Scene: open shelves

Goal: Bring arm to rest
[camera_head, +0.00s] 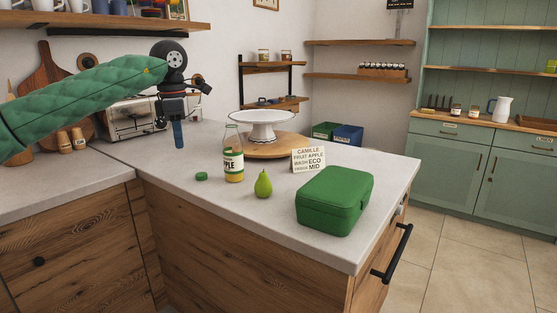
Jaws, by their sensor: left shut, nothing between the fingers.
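My left arm, in a green quilted sleeve, comes in from the left and reaches over the grey counter. My left gripper (178,134) points down with its fingers shut and nothing between them. It is above the counter, in front of the toaster oven and to the left of a glass bottle (233,160). It appears to touch nothing. My right gripper is not in view.
A toaster oven (130,121) and shelf (110,21) are near the arm.

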